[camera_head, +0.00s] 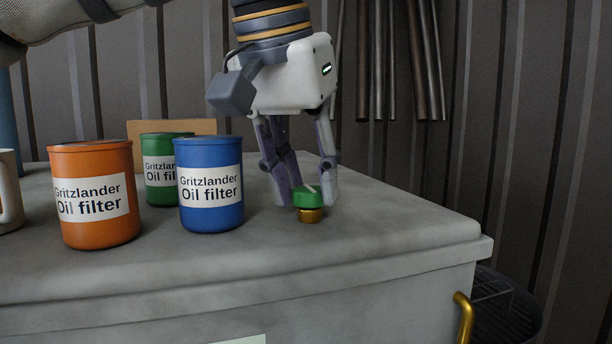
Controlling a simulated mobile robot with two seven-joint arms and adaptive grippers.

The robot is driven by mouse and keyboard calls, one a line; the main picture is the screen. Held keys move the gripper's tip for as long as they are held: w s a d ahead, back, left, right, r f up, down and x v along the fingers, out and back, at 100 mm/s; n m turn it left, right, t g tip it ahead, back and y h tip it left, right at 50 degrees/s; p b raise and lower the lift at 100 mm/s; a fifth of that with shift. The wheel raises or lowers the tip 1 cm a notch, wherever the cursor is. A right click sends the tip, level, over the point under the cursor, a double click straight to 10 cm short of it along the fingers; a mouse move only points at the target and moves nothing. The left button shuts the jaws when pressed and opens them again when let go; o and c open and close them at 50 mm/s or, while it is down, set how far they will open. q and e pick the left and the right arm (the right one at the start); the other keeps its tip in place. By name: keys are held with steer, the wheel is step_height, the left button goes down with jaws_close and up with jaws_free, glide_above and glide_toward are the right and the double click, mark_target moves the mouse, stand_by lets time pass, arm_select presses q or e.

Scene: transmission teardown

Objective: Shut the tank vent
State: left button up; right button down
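The tank vent shows as a green knob (308,198) with a white mark on top, on a short brass neck (311,215). It stands upright on the grey tank top (390,235) near the right end. My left gripper (307,195) points down over it, one finger on each side of the green knob. The fingers are drawn in and appear shut on the knob, though the contact faces are partly hidden. I cannot tell from the mark whether the vent is open or shut. My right gripper is not in view.
Left of the vent stand a blue oil filter can (210,186), a green can (159,168) and an orange can (94,195). A white mug (8,193) is at the left edge. A brown board (205,127) stands behind. The tank top right of the vent is clear.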

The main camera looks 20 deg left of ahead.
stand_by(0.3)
arm_select(q)
steer(key=m+h, duration=0.1)
steer(key=m, duration=0.3)
steer(key=shift+w+a+m+g+h, duration=0.1)
steer(key=shift+a+m+g+h, duration=0.1)
steer(key=shift+m+g+h, duration=0.2)
steer(key=m, duration=0.2)
steer(key=m+g+h, duration=0.1)
steer(key=m, duration=0.1)
steer(key=shift+w+a+m, duration=0.15)
steer(key=shift+m, duration=0.15)
steer(key=m+g, duration=0.1)
steer(key=m, duration=0.1)
steer(key=m+g, duration=0.1)
steer(key=m, duration=0.1)
steer(key=shift+w+h, duration=0.15)
steer(key=shift+h, duration=0.25)
steer(key=shift+w+f+m+g, duration=0.1)
steer(key=shift+m+g, duration=0.3)
steer(key=shift+m, duration=0.7)
steer(key=shift+w+m+g, duration=0.1)
steer(key=shift+m+g, duration=0.3)
steer(key=shift+m, duration=0.7)
steer(key=o, duration=1.1)
steer(key=shift+o, duration=0.2)
